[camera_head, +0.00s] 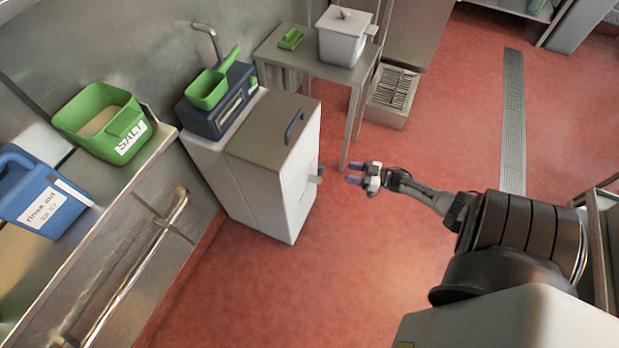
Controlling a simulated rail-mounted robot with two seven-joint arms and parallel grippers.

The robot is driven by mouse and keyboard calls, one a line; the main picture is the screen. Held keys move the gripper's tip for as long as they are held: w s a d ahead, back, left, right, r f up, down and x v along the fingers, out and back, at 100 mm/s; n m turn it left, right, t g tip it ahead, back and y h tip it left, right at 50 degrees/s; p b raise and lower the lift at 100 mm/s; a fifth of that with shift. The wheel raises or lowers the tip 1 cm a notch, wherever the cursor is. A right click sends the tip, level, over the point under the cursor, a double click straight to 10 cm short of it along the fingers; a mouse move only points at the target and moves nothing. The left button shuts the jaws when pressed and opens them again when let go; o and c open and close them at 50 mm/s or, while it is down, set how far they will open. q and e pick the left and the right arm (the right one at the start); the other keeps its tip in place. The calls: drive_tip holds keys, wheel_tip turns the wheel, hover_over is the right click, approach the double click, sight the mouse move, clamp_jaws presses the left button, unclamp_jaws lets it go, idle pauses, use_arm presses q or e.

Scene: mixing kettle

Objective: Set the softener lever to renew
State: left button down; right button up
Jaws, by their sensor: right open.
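The softener (268,205) is a white cabinet with a grey top and a dark blue handle (294,127). A small blue-grey lever (319,173) sticks out from its right-hand face. The face around it is seen at a steep angle, so its setting and any markings cannot be read. My left gripper is not in view.
A blue unit (228,112) with a green scoop (210,90) stands behind the cabinet. A steel table (300,55) carries a white pot (342,40). A green salt tub (88,104) and a blue jug (38,208) stand on the left counter.

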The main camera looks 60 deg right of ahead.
sight(321, 167)
drive_tip(key=b+x, duration=0.1)
drive_tip(key=x, duration=1)
drive_tip(key=shift+b, duration=0.3)
drive_tip(key=shift+w, duration=0.15)
